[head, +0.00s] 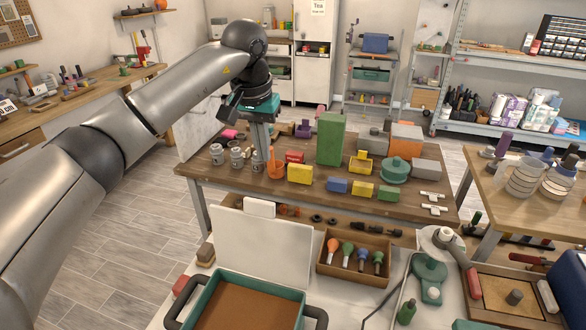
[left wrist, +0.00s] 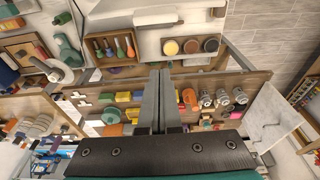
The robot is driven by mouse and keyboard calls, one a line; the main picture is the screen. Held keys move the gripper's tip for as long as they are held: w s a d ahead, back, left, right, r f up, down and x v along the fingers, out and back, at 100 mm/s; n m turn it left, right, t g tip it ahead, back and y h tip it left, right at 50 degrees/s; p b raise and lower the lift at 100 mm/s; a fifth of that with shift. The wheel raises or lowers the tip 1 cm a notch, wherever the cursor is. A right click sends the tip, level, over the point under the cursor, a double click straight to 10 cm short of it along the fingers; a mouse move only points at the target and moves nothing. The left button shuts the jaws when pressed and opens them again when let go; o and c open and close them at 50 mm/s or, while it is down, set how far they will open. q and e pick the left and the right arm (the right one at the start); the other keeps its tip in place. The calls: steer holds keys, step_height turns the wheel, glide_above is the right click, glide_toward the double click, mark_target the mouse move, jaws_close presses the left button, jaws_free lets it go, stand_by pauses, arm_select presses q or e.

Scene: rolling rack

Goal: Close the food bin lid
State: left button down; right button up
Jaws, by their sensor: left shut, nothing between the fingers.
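The food bin (head: 300,300) is a teal-rimmed box with a brown inside and dark side handles, at the bottom of the head view. Its pale lid (head: 262,247) stands open and upright along the bin's far edge. What looks like the lid's back (left wrist: 168,15) shows at the top of the left wrist view. My left gripper (head: 263,152) is beyond the lid, above the far workbench, pointing down and apart from lid and bin. Its fingers (left wrist: 161,75) are shut together with nothing between them. My right gripper is out of view.
The far workbench (head: 225,182) holds cans, an orange mug (head: 276,170), a green box (head: 331,138) and coloured blocks. A screwdriver tray (head: 325,268) stands right of the lid. A tray of three round pots (left wrist: 190,46) lies behind it.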

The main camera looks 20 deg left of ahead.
arm_select(q)
step_height(320, 180, down, 9)
steer(key=s+p, duration=0.2)
steer(key=p, duration=0.1)
steer(key=shift+s, duration=0.25)
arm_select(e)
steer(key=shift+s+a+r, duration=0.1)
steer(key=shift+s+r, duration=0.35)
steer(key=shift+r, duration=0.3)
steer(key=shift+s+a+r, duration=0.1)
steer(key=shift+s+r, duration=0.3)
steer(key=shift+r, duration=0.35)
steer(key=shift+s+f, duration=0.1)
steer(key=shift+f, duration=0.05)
